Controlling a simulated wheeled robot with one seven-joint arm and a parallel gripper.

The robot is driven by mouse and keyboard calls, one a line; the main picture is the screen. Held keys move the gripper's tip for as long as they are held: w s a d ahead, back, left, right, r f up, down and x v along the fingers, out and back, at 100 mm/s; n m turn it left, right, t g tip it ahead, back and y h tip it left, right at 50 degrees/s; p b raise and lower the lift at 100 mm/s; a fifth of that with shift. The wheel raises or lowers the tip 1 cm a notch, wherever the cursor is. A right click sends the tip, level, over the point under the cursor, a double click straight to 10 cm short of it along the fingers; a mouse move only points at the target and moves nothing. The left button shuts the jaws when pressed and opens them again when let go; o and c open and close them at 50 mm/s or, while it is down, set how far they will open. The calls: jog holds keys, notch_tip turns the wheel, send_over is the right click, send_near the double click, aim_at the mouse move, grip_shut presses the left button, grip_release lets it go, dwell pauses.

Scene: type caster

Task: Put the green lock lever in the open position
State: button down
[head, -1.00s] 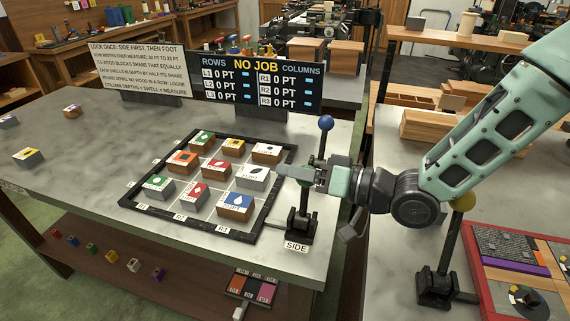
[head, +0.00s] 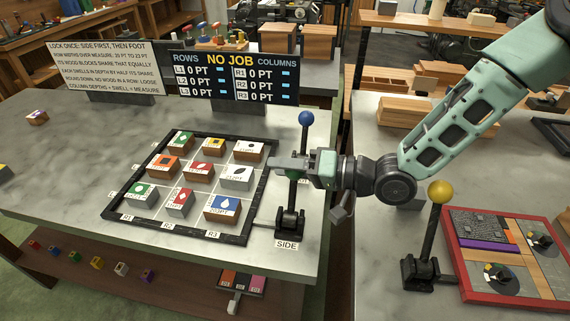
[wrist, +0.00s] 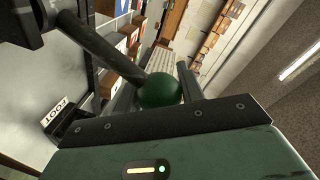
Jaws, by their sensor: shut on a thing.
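The green lock lever's round green knob (wrist: 160,90) shows at the middle of the wrist view, on a dark rod, between my fingers. My gripper (head: 293,164) is shut on this lever from the right side. My fingers hide most of the knob in the head view. The lever stands roughly upright at the table's right edge, beside the black frame.
A blue-balled lever (head: 306,118) rises just behind my gripper. A yellow-balled lever (head: 440,190) stands on the right table near a red-edged board (head: 510,298). The black frame (head: 247,205) holds several labelled blocks. A FOOT label (wrist: 55,110) shows in the wrist view.

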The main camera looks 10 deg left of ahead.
jog(key=shift+w+f, duration=0.1)
jog(key=shift+w, duration=0.05)
jog(key=c, duration=0.9)
grip_release()
notch_tip(320, 180, up, 10)
jog(key=shift+b, duration=0.3)
